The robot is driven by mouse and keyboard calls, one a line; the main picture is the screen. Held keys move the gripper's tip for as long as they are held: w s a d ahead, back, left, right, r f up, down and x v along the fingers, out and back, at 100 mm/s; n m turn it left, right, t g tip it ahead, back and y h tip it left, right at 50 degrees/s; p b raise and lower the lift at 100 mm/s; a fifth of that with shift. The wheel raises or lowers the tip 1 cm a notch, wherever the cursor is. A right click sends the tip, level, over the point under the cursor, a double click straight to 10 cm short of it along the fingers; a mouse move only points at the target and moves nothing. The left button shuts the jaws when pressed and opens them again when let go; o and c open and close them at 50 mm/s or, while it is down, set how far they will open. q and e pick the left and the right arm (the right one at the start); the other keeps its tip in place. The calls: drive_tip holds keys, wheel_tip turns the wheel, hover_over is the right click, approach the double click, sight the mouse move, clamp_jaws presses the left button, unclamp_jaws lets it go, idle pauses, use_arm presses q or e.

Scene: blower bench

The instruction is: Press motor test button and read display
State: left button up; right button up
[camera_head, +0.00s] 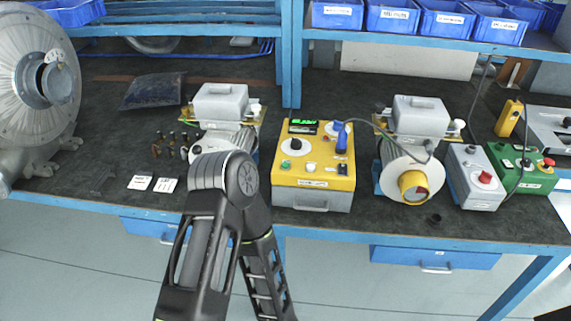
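A yellow-topped test box (313,180) stands on the bench near the middle. Its small display (302,127) shows green lit characters, too small to read. A green button (286,164) sits at the left of the panel, with black knobs and a black switch (342,169) on the same face. Which control is the motor test button I cannot tell from the labels. A blue plug-like piece (341,138) stands at the right of the panel with a cable leading to the motor at its right. One of my arms is bent in front of the bench, left of the box. Neither gripper shows.
A motor (222,107) stands left of the box and another (420,118), with a yellow-centred white disc, stands right. A grey box with a red button (485,178) and a green box (522,170) stand further right. A large grey blower (38,80) fills the left end.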

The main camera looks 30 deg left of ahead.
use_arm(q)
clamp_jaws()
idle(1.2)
